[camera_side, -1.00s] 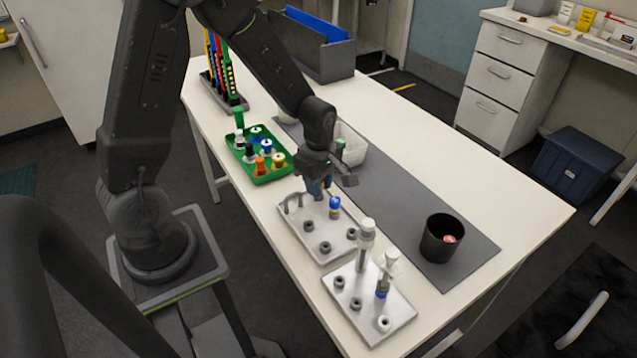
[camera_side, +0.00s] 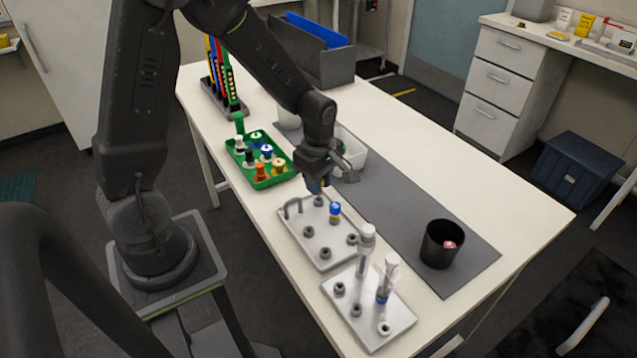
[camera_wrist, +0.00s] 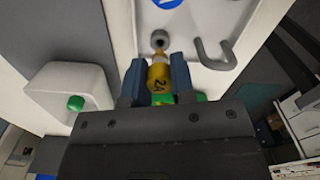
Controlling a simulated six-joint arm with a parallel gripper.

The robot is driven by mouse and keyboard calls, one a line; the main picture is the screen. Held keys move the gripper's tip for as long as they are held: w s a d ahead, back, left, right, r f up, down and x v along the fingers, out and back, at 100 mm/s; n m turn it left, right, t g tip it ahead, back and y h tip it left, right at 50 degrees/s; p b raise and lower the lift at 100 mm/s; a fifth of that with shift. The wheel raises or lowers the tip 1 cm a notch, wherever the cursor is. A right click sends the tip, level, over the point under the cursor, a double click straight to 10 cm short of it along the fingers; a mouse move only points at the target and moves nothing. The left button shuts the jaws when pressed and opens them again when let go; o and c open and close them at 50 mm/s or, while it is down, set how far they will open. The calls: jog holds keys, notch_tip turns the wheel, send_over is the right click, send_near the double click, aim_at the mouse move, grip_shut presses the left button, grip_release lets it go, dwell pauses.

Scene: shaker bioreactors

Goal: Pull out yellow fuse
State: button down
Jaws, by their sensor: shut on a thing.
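The yellow fuse (camera_wrist: 159,78), marked "2A", is held between the two blue fingers of my gripper (camera_wrist: 157,72) in the wrist view. Its tan tip points towards a grey socket (camera_wrist: 160,38) on the light plate. The socket's dark opening shows, and the fuse looks clear of it. In the side view my gripper (camera_side: 317,187) is just above the far end of the grey plate (camera_side: 322,258), over that socket (camera_side: 318,201). The fuse is mostly hidden there by the fingers. A blue-topped piece (camera_side: 335,212) stands in a neighbouring socket.
A hooked handle (camera_wrist: 214,52) rises from the plate beside the socket. A second plate (camera_side: 372,330) holds two upright tubes. A black cup (camera_side: 441,242), a green tray (camera_side: 262,180) of capped bottles and a white bin (camera_side: 353,165) stand nearby. The grey mat's middle is free.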

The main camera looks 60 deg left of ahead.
jog(key=shift+r, duration=0.2)
dwell(0.3)
jog(key=shift+r, duration=1.4)
